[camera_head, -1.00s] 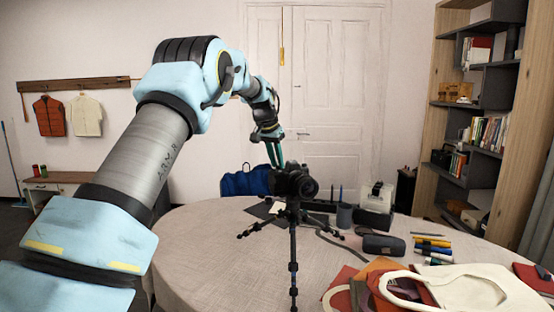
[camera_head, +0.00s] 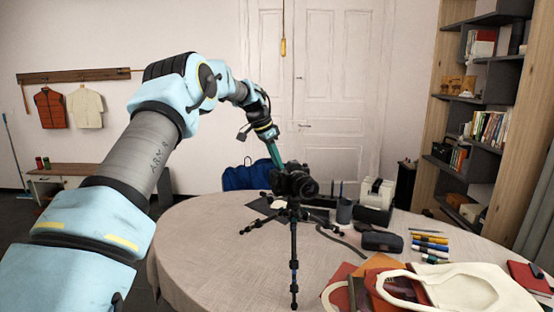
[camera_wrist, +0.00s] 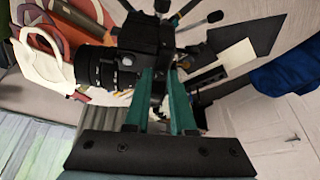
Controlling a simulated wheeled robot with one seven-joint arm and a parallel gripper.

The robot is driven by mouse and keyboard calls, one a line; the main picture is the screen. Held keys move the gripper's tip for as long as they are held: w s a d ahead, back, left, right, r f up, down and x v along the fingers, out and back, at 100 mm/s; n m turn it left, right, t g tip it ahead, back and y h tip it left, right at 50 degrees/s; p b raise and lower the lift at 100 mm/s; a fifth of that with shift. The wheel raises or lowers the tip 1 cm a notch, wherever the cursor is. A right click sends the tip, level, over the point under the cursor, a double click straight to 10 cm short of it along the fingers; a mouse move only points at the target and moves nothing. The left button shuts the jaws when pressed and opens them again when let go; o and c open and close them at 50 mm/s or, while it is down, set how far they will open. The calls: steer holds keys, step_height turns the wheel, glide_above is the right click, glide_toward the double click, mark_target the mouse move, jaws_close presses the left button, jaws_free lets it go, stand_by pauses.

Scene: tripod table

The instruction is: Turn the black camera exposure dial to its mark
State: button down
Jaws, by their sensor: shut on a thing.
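The black camera (camera_head: 292,183) sits on a black tripod (camera_head: 293,245) on the round table, its lens facing right and toward the viewer. My gripper (camera_head: 280,166) reaches down from the upper left to the camera's top. In the wrist view my gripper's green fingers (camera_wrist: 161,76) close in at the camera (camera_wrist: 142,36), beside the lens (camera_wrist: 92,66). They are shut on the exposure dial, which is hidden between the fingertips. Its mark cannot be made out in either view.
The cloth-covered table (camera_head: 215,235) holds a pen cup (camera_head: 344,212), a dark case (camera_head: 382,241), several markers (camera_head: 430,246) and a cream bag (camera_head: 465,290) on the right. A blue bag (camera_head: 245,177) is behind the table. The table's left part is clear.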

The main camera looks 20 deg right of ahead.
stand_by(0.3)
steer(key=c, duration=1)
jaws_free()
steer(key=shift+r, duration=0.1)
steer(key=b+v, duration=0.2)
steer(key=v, duration=0.8)
steer(key=shift+a+r+b, duration=0.2)
steer(key=shift+r+b, duration=0.1)
steer(key=shift+b, duration=0.1)
